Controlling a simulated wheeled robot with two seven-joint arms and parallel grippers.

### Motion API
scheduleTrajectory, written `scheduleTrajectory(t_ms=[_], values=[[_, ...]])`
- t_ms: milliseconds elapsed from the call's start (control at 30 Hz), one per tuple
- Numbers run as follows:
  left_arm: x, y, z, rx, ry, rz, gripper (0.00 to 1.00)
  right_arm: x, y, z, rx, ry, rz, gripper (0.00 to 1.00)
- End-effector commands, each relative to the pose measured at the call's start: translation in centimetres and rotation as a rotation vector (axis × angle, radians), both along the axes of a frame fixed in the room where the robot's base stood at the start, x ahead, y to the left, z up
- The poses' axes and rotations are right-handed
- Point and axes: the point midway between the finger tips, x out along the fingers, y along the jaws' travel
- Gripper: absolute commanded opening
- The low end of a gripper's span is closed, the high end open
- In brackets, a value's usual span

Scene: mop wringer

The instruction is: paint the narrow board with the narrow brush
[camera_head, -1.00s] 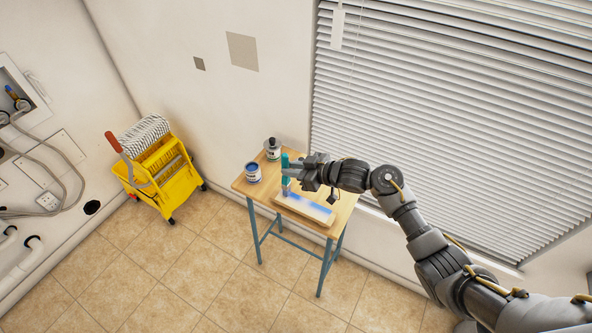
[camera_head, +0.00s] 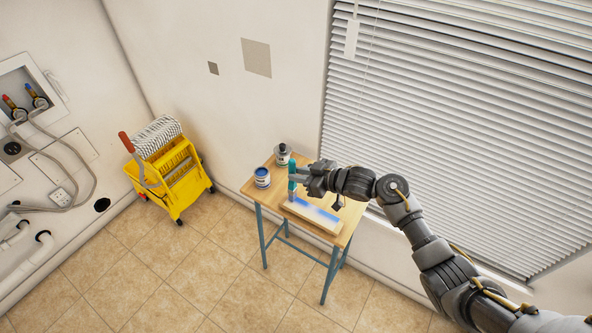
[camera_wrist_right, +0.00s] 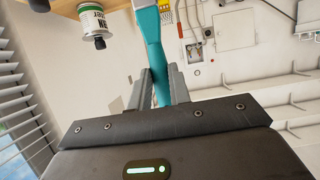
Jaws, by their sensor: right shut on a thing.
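My right gripper (camera_head: 299,176) is shut on the narrow brush (camera_head: 292,181), which has a teal handle and is held upright, bristles down. The brush handle also shows between the fingers in the right wrist view (camera_wrist_right: 153,50). The brush is at the left end of the narrow board (camera_head: 325,222), which lies on a small wooden table (camera_head: 262,192). The board is whitish with blue paint along part of its top. I cannot tell whether the bristles touch it. My left gripper is not in view.
An open can of blue paint (camera_head: 262,178) stands on the table's left side. Another can (camera_head: 283,153) with a dark top stands behind it. A yellow mop wringer bucket (camera_head: 178,180) is on the tiled floor to the left. Window blinds (camera_head: 440,130) are behind my right arm.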

Motion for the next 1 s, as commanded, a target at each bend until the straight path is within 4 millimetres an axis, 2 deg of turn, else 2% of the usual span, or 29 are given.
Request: scheduleTrajectory(t_ms=[100, 367, 633, 1000], values=[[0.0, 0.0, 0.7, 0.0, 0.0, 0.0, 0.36, -0.6, -0.8, -0.2, -0.006, 0.007, 0.0, 0.0], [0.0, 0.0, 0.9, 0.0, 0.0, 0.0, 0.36, -0.8, -1.2, -0.2, -0.006, 0.006, 0.0, 0.0], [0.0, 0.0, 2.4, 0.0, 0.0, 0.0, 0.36, -1.9, -2.9, 0.0, -0.008, 0.009, 0.0, 0.0], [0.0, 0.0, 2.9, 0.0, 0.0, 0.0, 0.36, -2.4, -3.7, 0.0, -0.007, 0.006, -0.001, 0.0]])
